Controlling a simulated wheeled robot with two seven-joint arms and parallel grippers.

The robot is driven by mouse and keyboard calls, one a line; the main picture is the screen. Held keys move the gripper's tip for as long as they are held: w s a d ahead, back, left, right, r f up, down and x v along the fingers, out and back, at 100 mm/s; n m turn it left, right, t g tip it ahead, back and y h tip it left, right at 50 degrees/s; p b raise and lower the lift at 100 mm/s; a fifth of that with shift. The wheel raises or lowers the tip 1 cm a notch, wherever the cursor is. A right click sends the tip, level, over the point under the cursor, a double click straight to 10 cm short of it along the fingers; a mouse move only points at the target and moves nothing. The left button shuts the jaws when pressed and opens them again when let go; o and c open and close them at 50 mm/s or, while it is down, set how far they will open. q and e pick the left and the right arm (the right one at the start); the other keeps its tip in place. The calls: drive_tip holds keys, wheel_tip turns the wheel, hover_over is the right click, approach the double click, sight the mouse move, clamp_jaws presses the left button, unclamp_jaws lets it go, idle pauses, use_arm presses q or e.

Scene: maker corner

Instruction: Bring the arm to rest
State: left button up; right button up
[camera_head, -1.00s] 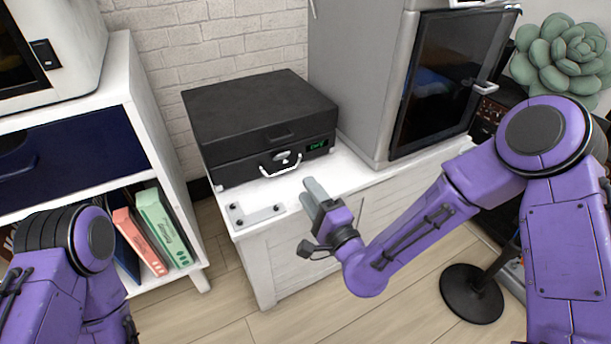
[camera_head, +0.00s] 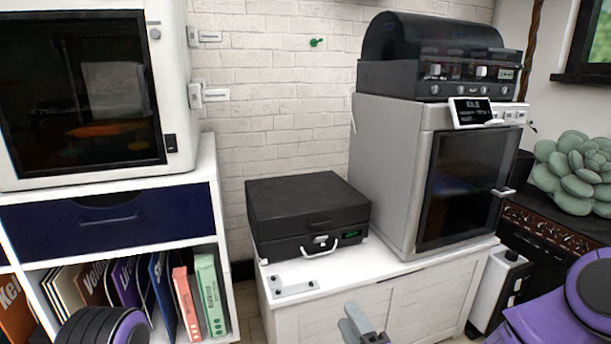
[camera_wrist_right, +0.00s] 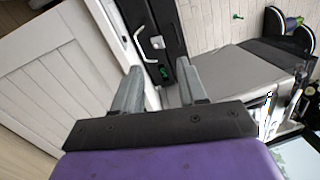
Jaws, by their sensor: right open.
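My right gripper (camera_head: 362,328) shows at the bottom middle of the head view, in front of the white cabinet; only its grey fingers and a bit of its dark base are in frame. In the right wrist view its two fingers (camera_wrist_right: 160,88) stand apart with nothing between them. Part of my purple right arm (camera_head: 560,310) shows at the lower right of the head view. A part of my left arm (camera_head: 105,328) shows at the lower left; the left gripper is out of frame.
A black case (camera_head: 308,215) with a white handle sits on the white cabinet (camera_head: 400,298). Beside it stands a grey machine (camera_head: 395,165) with a dark door, a black device (camera_head: 430,60) on top. A shelf with folders (camera_head: 205,295) is at left, a succulent (camera_head: 570,170) at right.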

drive_tip(key=s+d+f+n+g+h, duration=0.2)
drive_tip(key=s+d+f+g, duration=0.15)
drive_tip(key=f, duration=0.35)
drive_tip(key=s+d+f+n+g+h, duration=0.2)
drive_tip(key=s+d+f+n, duration=0.15)
drive_tip(key=f, duration=0.35)
drive_tip(key=s+d+f+n+g+h, duration=0.1)
drive_tip(key=s+d+f+g+h, duration=0.2)
drive_tip(key=f, duration=0.4)
drive_tip(key=s+d+f+n+g+h, duration=0.1)
drive_tip(key=s+d+f+g+h, duration=0.15)
drive_tip(key=s+d+f, duration=0.55)
drive_tip(key=s+d+f+n+g+h, duration=0.1)
drive_tip(key=s+d+n+g, duration=0.2)
drive_tip(key=s, duration=0.9)
use_arm(q)
wheel_tip(320, 180, up, 32)
drive_tip(key=p, duration=3.1)
drive_tip(key=shift+s+f+p, duration=0.2)
drive_tip(key=shift+f+p, duration=0.05)
drive_tip(key=shift+p, duration=0.05)
use_arm(e)
wheel_tip(320, 180, up, 31)
drive_tip(key=m+g, duration=0.1)
drive_tip(key=shift+s+r, duration=0.15)
drive_tip(key=shift+s, duration=0.15)
